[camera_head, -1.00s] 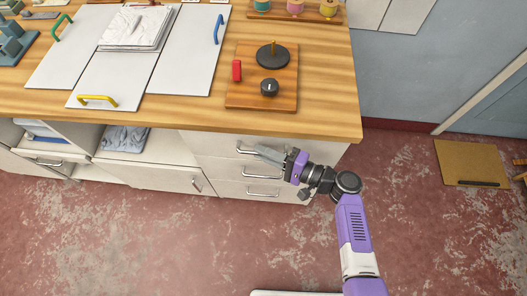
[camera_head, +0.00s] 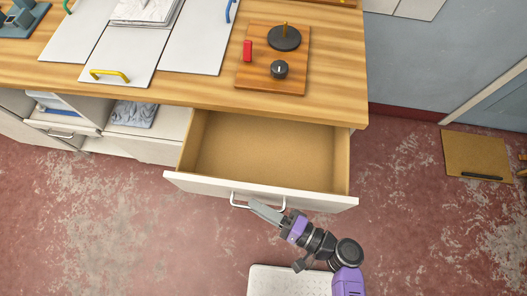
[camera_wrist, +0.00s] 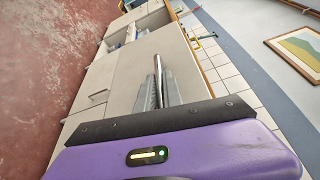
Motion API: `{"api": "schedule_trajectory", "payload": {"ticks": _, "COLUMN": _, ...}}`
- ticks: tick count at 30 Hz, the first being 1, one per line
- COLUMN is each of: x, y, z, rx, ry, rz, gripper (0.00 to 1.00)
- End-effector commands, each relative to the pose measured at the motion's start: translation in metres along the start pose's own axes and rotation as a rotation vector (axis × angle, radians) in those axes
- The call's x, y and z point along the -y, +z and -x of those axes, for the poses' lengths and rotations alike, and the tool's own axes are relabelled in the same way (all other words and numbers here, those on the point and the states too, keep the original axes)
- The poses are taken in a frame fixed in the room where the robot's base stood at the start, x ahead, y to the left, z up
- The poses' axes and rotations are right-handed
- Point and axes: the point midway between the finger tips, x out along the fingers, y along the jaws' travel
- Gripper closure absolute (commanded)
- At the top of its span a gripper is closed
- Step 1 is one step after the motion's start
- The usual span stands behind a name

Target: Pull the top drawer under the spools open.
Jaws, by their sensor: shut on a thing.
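The top drawer (camera_head: 250,150) stands well out from under the wooden worktop, and its bare inside is empty. Its white front has a metal bar handle (camera_head: 240,206). In the wrist view the two grey fingers (camera_wrist: 160,92) close around the handle bar (camera_wrist: 157,68), seen end on. The spools are out of the head view. The drawers below are hidden under the open one.
The worktop (camera_head: 200,90) carries a wooden board (camera_head: 262,75) with a red switch, a black knob and a dark disc, and white panels with coloured handles. Open shelves (camera_head: 140,118) hold folded cloth at the left.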

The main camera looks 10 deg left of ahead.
Motion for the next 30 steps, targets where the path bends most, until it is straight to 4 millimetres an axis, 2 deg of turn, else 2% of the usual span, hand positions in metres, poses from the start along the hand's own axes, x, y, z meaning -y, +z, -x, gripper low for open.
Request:
{"api": "schedule_trajectory", "payload": {"ticks": 1, "x": -0.005, "y": 0.015, "z": 0.007, "rx": -0.003, "ry": 0.002, "rz": -0.005, "gripper": 1.0}}
{"api": "schedule_trajectory", "payload": {"ticks": 6, "x": -0.013, "y": 0.052, "z": 0.023, "rx": -0.004, "ry": 0.001, "rz": -0.005, "gripper": 1.0}}
{"api": "schedule_trajectory", "payload": {"ticks": 12, "x": -0.018, "y": 0.08, "z": 0.034, "rx": -0.003, "ry": 0.0, "rz": -0.001, "gripper": 1.0}}
{"api": "schedule_trajectory", "payload": {"ticks": 18, "x": -0.02, "y": 0.09, "z": 0.038, "rx": -0.003, "ry": 0.0, "rz": 0.0, "gripper": 1.0}}
{"api": "schedule_trajectory", "payload": {"ticks": 29, "x": -0.02, "y": 0.091, "z": 0.039, "rx": -0.003, "ry": 0.0, "rz": 0.001, "gripper": 1.0}}
{"api": "schedule_trajectory", "payload": {"ticks": 30, "x": -0.02, "y": 0.091, "z": 0.039, "rx": -0.003, "ry": 0.0, "rz": 0.001, "gripper": 0.83}}
